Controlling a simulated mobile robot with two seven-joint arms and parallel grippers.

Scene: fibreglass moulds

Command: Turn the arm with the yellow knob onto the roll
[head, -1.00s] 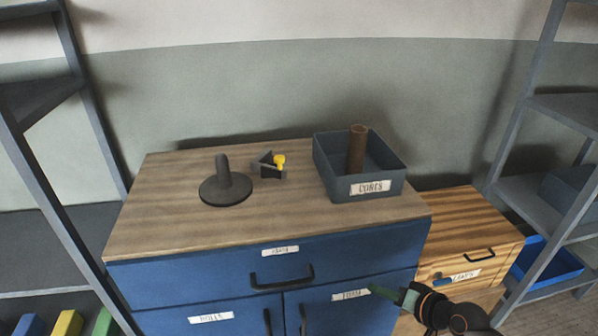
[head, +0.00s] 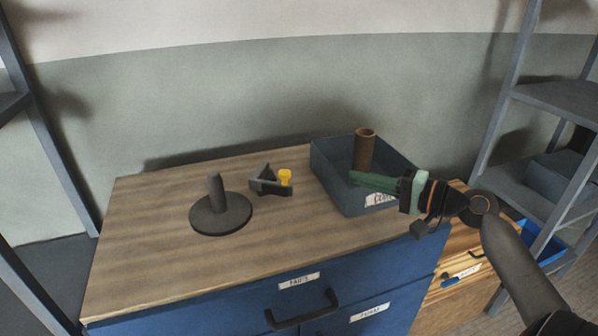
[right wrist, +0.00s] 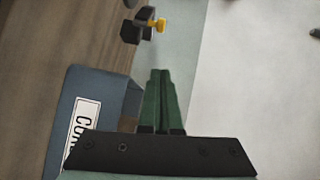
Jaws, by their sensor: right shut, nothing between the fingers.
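The dark arm (head: 270,187) with the yellow knob (head: 285,177) sits on a small dark bracket on the wooden top. The yellow knob also shows at the top of the right wrist view (right wrist: 158,25). To its left stands a dark round base with a bare upright post (head: 217,190); I see no roll on it. The arm points away from the post, to the right. My right gripper (head: 352,180) has green fingers, shut and empty, over the bin's front and pointing left, right of the knob and apart from it. My left gripper is out of view.
A blue-grey bin (head: 333,182) with a white label holds an upright brown tube (head: 364,150), right of the knob. The cabinet (head: 240,305) is blue, with a black drawer handle. Grey shelving stands on both sides. The front of the wooden top is clear.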

